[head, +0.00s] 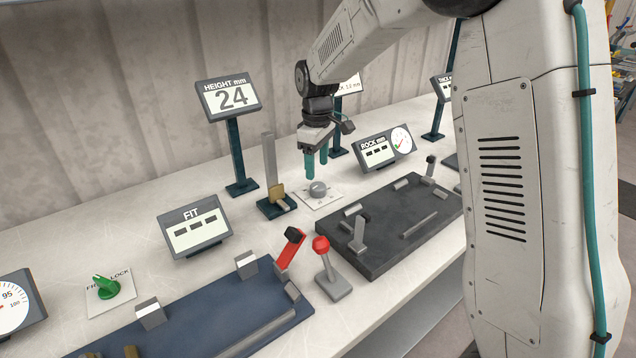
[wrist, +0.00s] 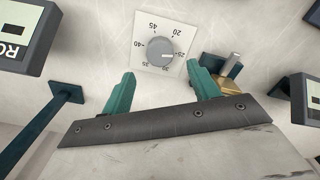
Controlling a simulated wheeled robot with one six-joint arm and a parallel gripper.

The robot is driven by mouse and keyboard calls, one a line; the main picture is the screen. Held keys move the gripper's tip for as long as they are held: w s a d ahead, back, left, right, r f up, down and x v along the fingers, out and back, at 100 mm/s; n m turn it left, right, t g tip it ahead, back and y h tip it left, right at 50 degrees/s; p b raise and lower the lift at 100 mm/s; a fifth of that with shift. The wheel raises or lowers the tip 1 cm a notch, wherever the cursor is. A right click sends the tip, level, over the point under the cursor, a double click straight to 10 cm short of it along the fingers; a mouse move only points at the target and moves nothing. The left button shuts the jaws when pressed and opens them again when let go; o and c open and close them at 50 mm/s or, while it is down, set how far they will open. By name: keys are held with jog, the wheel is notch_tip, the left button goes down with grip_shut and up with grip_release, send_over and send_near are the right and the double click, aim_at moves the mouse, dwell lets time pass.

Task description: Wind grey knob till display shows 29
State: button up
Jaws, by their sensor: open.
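The grey knob (head: 318,188) sits on a white dial plate (head: 316,199) on the bench. In the wrist view the knob (wrist: 161,52) shows a scale around it with marks such as 20, 25, 30, 35, 40 and 45; its light pointer line faces right, near the 25 mark. The HEIGHT mm display (head: 233,97) stands on a post and reads 24. My gripper (head: 316,163) points down just above the knob with its teal fingers apart. In the wrist view the open fingers (wrist: 162,90) are empty, with the knob beyond the gap between them.
A vertical metal gauge with a brass block (head: 276,192) stands close left of the dial plate. The ROCK mm display (head: 378,152) and a dark fixture plate (head: 395,225) are to the right. A red-knobbed lever (head: 321,244), FIT display (head: 193,226) and green knob (head: 106,288) are nearer.

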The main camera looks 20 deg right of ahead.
aim_at(317, 185)
notch_tip(317, 185, down, 6)
jog(key=shift+f, duration=0.15)
jog(key=shift+c, duration=0.2)
jog(key=c, duration=0.9)
